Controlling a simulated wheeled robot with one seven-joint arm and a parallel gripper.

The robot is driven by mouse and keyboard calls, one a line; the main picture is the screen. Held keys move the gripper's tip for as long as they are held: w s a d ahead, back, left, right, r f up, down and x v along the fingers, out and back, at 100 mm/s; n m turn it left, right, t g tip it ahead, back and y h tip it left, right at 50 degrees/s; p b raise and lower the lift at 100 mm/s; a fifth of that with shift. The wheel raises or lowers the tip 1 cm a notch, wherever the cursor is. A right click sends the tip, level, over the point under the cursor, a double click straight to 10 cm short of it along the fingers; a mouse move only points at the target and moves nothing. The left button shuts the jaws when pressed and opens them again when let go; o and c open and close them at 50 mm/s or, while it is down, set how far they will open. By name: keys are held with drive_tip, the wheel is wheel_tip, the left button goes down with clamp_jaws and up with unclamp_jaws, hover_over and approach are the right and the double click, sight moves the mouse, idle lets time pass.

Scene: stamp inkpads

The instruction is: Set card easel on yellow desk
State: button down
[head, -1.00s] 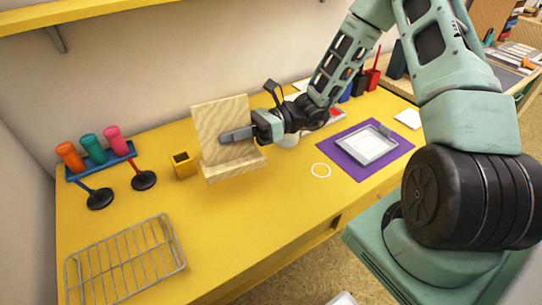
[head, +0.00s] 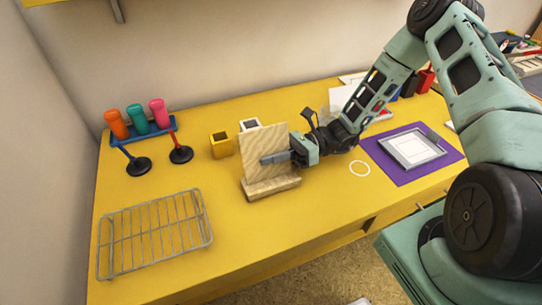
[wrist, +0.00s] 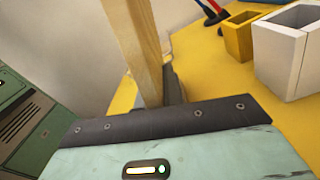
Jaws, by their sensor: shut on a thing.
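The card easel (head: 264,149) is a pale wooden board with a ledged base. It stands upright on or just above the yellow desk (head: 230,240); I cannot tell whether its base touches the desk. My gripper (head: 280,158) comes from the right and is shut on the easel's upright board. In the wrist view the easel (wrist: 134,45) shows edge-on as a wooden strip between the fingers, and its base is hidden there.
A wire rack (head: 155,235) lies to the left. A yellow cup (head: 221,146) and a white cup (head: 250,125) stand behind the easel. Black-based stampers (head: 138,166) stand back left. A purple mat (head: 410,178) with a grey frame lies right. The desk in front of the easel is clear.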

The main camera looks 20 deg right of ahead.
drive_tip(key=shift+f, duration=0.15)
drive_tip(key=c, duration=1.5)
unclamp_jaws()
drive_tip(key=shift+r, duration=0.3)
drive_tip(key=d, duration=0.7)
drive_tip(key=shift+f+b, duration=0.1)
drive_tip(key=shift+b, duration=0.3)
drive_tip(key=shift+d, duration=0.25)
